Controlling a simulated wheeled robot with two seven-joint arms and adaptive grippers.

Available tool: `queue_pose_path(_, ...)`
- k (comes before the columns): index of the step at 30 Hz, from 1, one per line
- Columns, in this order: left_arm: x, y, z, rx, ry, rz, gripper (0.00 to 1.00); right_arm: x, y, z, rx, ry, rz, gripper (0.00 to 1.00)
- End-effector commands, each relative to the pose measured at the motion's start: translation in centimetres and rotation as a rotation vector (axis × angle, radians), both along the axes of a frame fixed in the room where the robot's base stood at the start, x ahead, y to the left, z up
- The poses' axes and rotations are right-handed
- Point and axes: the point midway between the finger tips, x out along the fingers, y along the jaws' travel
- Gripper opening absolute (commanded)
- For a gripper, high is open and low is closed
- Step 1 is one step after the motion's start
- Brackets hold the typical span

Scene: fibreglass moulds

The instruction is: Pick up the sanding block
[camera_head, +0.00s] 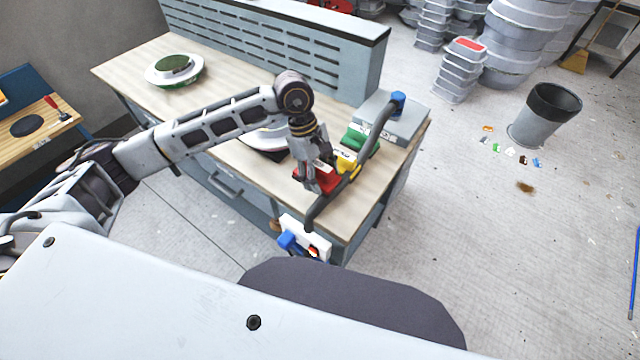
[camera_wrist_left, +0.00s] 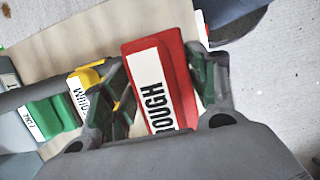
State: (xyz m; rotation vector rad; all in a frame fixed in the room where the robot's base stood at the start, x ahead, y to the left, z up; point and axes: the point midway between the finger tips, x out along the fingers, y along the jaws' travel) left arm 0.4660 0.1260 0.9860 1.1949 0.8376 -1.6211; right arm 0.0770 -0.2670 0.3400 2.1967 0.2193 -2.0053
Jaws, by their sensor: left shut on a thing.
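The red sanding block (camera_wrist_left: 183,72), with a white label ending in "OUGH", is between the two fingers of my left gripper (camera_wrist_left: 163,75) in the left wrist view. The fingers are shut on its sides. In the head view, my left gripper (camera_head: 317,182) points down over the front right of the workbench, with parts of the red block (camera_head: 299,173) showing around it. I cannot tell whether the block touches the bench. A yellow block (camera_head: 347,164) and a green block (camera_head: 361,142) lie in a row behind it. My right gripper is not in view.
A dark hose (camera_head: 372,150) curves close along the blocks' right side from a grey box (camera_head: 411,120). A slotted panel (camera_head: 260,45) lines the workbench (camera_head: 215,170) at the back. A round white mould (camera_head: 174,69) lies far left. A bin (camera_head: 545,112) stands on the floor.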

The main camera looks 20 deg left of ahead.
Motion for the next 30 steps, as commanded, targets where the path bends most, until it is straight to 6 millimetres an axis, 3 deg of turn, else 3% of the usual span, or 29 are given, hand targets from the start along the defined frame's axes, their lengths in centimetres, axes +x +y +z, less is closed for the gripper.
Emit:
queue_pose_path(9,0.0,0.0,2.7,0.000,-0.001,-0.001,0.30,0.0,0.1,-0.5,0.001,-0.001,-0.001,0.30)
queue_pose_path(23,0.0,0.0,2.9,0.000,0.000,0.000,0.30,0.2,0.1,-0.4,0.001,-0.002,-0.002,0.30)
queue_pose_path(24,0.0,0.0,2.9,0.000,0.000,0.000,0.55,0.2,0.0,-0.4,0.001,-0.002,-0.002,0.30)
queue_pose_path(27,0.0,0.0,2.9,0.000,0.000,-0.001,0.42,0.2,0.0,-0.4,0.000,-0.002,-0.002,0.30)
queue_pose_path(30,0.0,0.0,2.8,0.000,0.000,0.000,0.40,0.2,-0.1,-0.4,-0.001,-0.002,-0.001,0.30)
